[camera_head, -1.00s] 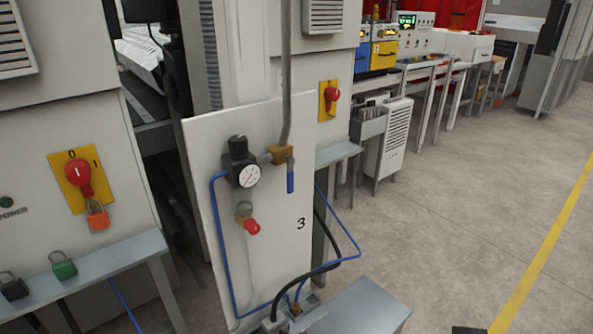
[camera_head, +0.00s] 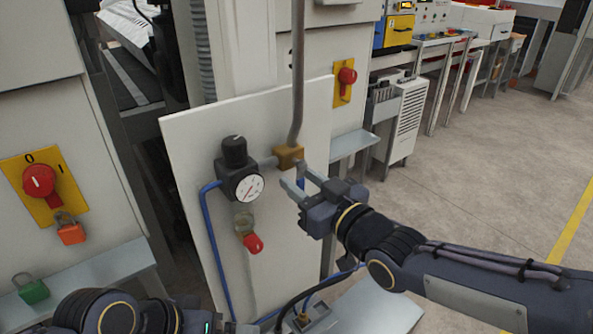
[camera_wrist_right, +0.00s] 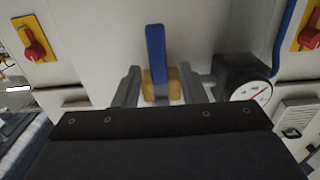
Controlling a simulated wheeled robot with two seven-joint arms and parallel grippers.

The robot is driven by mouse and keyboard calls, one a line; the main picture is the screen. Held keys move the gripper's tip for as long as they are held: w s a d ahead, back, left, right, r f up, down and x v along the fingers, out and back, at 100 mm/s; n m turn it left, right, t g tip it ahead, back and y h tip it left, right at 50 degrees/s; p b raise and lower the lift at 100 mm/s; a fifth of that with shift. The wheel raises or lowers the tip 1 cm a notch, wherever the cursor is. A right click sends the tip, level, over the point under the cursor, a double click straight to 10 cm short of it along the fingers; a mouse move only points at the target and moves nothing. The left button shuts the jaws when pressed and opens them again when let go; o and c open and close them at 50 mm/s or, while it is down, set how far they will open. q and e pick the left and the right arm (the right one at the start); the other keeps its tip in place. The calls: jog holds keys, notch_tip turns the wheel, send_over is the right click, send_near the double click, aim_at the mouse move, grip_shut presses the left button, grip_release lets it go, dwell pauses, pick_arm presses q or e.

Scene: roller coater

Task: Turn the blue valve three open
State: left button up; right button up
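The blue valve handle (camera_head: 300,184) hangs down below a brass valve body (camera_head: 288,156) on the white panel marked 3 in the earlier head view. In the head view it is mostly hidden by my right gripper (camera_head: 296,177). In the right wrist view the blue handle (camera_wrist_right: 156,52) stands between the two fingers of the right gripper (camera_wrist_right: 159,84), with the brass body (camera_wrist_right: 160,86) behind. The fingers are apart, with a gap on each side of the handle. My left arm shows at the bottom left of the head view; its fingers cannot be made out.
A black regulator with a round gauge (camera_head: 249,187) is left of the valve, with a red-tipped fitting (camera_head: 252,242) below. A blue hose (camera_head: 212,245) runs down the panel. A red rotary switch (camera_head: 40,181) and padlocks are at left. Open floor lies at right.

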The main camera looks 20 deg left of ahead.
jog(key=shift+x, duration=1.4)
grip_shut()
